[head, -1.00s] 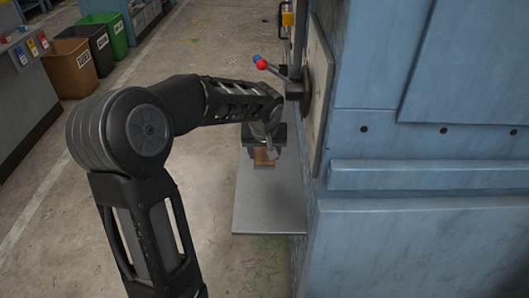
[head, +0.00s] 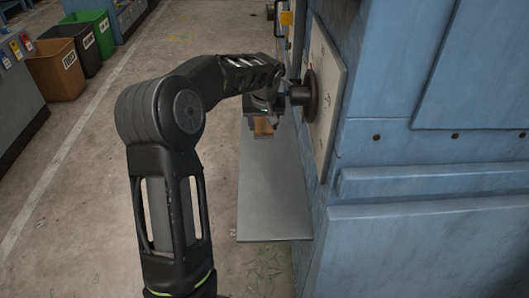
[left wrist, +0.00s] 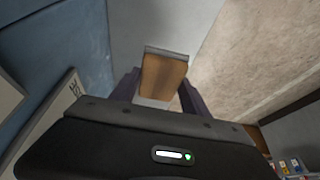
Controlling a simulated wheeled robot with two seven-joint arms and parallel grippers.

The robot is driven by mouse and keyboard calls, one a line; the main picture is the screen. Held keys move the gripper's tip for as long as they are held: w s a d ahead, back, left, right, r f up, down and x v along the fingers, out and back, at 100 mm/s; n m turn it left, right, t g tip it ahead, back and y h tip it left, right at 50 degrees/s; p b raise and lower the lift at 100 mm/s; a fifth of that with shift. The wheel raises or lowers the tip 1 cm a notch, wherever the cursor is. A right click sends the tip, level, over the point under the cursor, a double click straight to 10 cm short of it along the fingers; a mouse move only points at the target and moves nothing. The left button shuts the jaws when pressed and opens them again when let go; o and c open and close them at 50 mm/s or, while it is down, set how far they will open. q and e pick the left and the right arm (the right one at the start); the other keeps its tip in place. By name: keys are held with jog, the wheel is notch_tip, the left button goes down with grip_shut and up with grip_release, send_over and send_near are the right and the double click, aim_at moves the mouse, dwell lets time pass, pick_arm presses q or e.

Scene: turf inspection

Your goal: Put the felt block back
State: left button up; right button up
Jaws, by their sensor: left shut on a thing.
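The felt block (head: 263,127) is a small brown block at the far part of the grey metal shelf (head: 272,200). In the left wrist view the block (left wrist: 163,76) shows a brown face with a grey strip along its top edge. My left gripper (head: 264,118) is shut on it, with one dark finger on each side in the left wrist view (left wrist: 159,82). The arm hides part of the block in the head view. I cannot tell whether the block touches the shelf. My right gripper is not in view.
A blue machine (head: 430,155) stands close on the right. A dark round hub (head: 306,95) sticks out from its pale panel (head: 327,100), right beside my left wrist. Brown, black and green bins (head: 58,75) stand at the far left. Open concrete floor lies left of the shelf.

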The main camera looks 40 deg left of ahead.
pick_arm(q)
jog(key=shift+d, duration=0.15)
jog(key=b, duration=0.1)
send_over(264, 153)
jog(key=s, duration=0.1)
jog(key=shift+s+d+f, duration=0.1)
jog(key=shift+d+f, duration=0.1)
jog(key=shift+f, duration=1.05)
jog(key=shift+d+f, duration=0.2)
jog(key=shift+f, duration=1.05)
jog(key=shift+f+b, duration=0.65)
jog(key=shift+f, duration=1.85)
jog(key=shift+f, duration=0.2)
jog(key=o, duration=1.3)
jog(key=shift+r, duration=0.1)
